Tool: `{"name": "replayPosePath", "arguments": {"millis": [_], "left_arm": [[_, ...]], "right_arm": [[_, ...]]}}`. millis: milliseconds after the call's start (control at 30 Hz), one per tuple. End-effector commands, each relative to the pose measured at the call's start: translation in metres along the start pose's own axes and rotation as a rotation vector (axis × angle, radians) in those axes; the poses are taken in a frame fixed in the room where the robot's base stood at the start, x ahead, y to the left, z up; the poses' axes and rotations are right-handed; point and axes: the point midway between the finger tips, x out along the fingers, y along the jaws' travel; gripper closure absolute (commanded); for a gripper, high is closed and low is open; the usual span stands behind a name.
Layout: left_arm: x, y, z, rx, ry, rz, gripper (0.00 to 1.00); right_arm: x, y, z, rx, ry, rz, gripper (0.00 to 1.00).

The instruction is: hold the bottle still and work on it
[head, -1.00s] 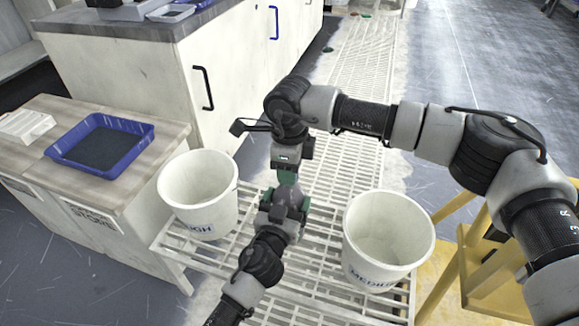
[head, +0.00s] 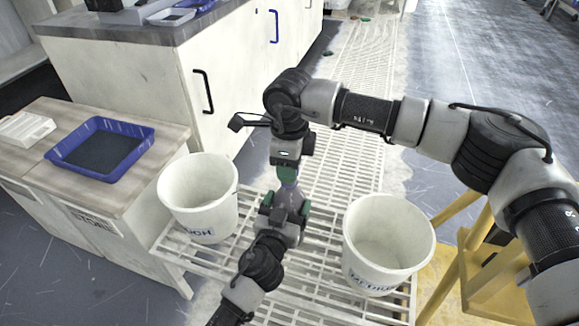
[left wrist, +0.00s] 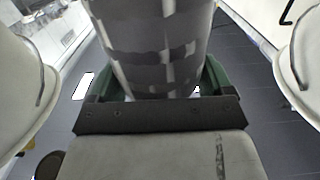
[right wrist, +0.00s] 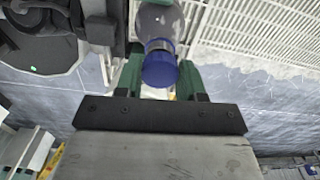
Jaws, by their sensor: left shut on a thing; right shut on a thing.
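A bottle (head: 289,188) stands between my two grippers over the white grating. In the left wrist view its greyish body (left wrist: 150,45) fills the top middle, between green fingers. In the right wrist view its blue cap (right wrist: 160,70) faces the camera between the green fingertips, with the clear shoulder beyond. My left gripper (head: 285,205) is shut on the bottle body from below. My right gripper (head: 287,174) points down from above and is shut on the cap. Much of the bottle is hidden by the fingers in the head view.
White buckets stand either side on the slatted stand: one at left (head: 198,208), one at right (head: 388,255). A blue tray (head: 135,150) lies on the wooden cabinet at left. A yellow step frame (head: 470,265) is at right, below my right arm. Grating runs away behind.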

Motion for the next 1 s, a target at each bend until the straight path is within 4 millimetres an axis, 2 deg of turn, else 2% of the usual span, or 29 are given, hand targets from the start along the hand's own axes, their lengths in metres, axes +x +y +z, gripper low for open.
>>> {"name": "replayPosePath", "arguments": {"millis": [400, 733, 967, 1000], "left_arm": [[0.000, 0.000, 0.000, 0.000, 0.000, 0.000, 0.85], [0.000, 0.000, 0.000, 0.000, 0.000, 0.000, 0.85], [0.000, 0.000, 0.000, 0.000, 0.000, 0.000, 0.85], [0.000, 0.000, 0.000, 0.000, 0.000, 0.000, 0.15]], "right_arm": [[-0.004, 0.000, 0.000, 0.000, -0.001, -0.001, 0.90], [-0.039, -0.001, 0.000, 0.000, -0.001, -0.002, 0.90], [-0.042, 0.000, 0.000, 0.000, -0.001, 0.001, 0.90], [-0.042, 0.000, 0.000, 0.000, -0.001, 0.000, 0.90]]}}
